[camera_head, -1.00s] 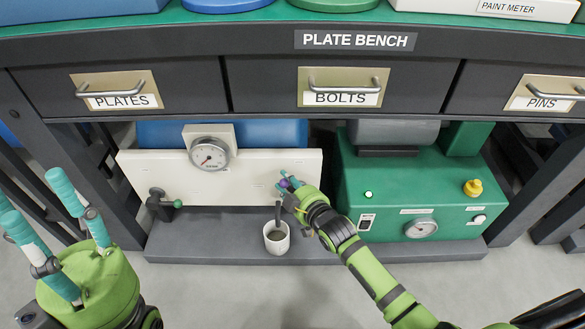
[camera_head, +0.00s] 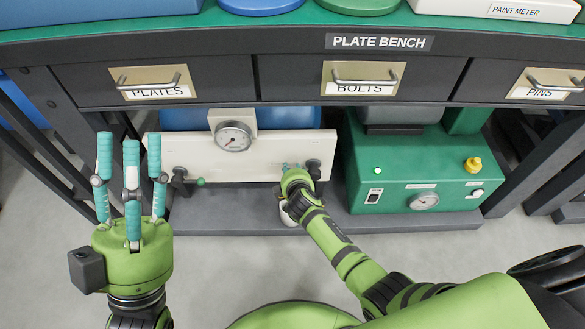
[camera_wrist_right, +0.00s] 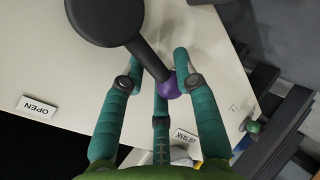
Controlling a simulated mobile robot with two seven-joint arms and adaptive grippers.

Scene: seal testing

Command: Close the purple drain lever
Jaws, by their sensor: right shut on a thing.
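The drain lever (camera_wrist_right: 155,62) is a dark handle with a round dark hub and a purple knob (camera_wrist_right: 171,88) at its end, on the cream panel (camera_head: 258,146). In the right wrist view the teal fingers of my right gripper (camera_wrist_right: 165,85) are closed around the purple knob. In the head view my right gripper (camera_head: 289,170) is at the panel's right part and hides the knob; the dark hub (camera_head: 313,168) shows to its right. My left gripper (camera_head: 131,142) is open and empty, fingers pointing up, left of the panel.
A gauge (camera_head: 233,136) sits on the panel's top edge, and a second lever with a green knob (camera_head: 200,181) is at its left. A pale cup (camera_head: 288,218) stands below my right gripper, mostly hidden. A green machine (camera_head: 425,165) stands on the right.

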